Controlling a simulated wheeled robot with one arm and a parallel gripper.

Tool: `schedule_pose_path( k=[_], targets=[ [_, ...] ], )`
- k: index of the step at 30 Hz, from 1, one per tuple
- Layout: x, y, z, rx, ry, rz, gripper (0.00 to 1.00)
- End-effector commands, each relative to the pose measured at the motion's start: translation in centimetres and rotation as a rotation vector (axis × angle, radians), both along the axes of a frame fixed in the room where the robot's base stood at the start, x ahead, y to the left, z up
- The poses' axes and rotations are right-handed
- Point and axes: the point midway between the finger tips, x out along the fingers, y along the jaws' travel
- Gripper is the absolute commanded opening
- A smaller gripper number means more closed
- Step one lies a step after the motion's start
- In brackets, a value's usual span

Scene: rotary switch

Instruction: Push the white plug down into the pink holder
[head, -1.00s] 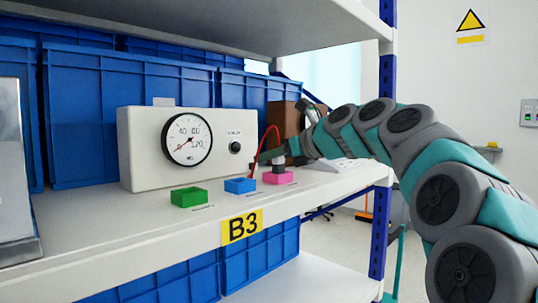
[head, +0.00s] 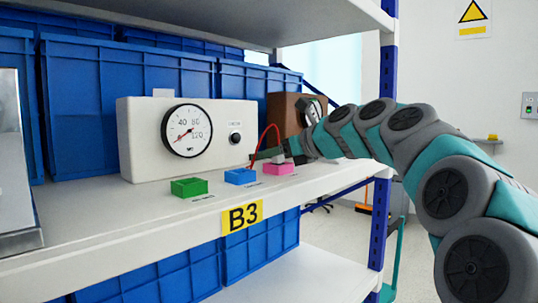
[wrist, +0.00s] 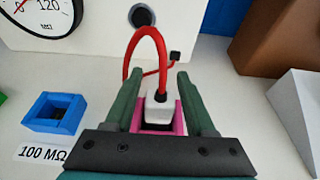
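The pink holder (head: 280,169) sits on the white shelf near its front edge. It also shows in the wrist view (wrist: 181,119). The white plug (wrist: 158,106) stands upright between the holder's pink walls, with a red cable curving up from its top. How deep it sits is hard to tell. My gripper (wrist: 157,76) is open, with one green finger on each side of the plug and visible gaps to it. In the head view my gripper (head: 270,152) is low over the holder, partly hiding the plug.
A blue holder (head: 240,177) and a green holder (head: 189,188) stand to the left. The white meter box (head: 146,150) with a dial is behind, and the red cable runs towards it. A brown box (wrist: 284,35) and a white sloped block (wrist: 299,105) are to the right.

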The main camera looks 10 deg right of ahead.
Motion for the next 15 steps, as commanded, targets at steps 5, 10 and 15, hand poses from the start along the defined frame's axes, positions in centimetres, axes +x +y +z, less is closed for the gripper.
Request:
schedule_pose_path(
  k=[5, 10, 15],
  targets=[
    [0.00, 0.00, -0.01, 0.000, 0.000, 0.000, 0.67],
    [-0.02, -0.03, -0.01, 0.000, 0.000, 0.000, 0.67],
    [-0.69, -0.51, 0.31, 0.001, -0.001, 0.000, 0.67]
  ],
)
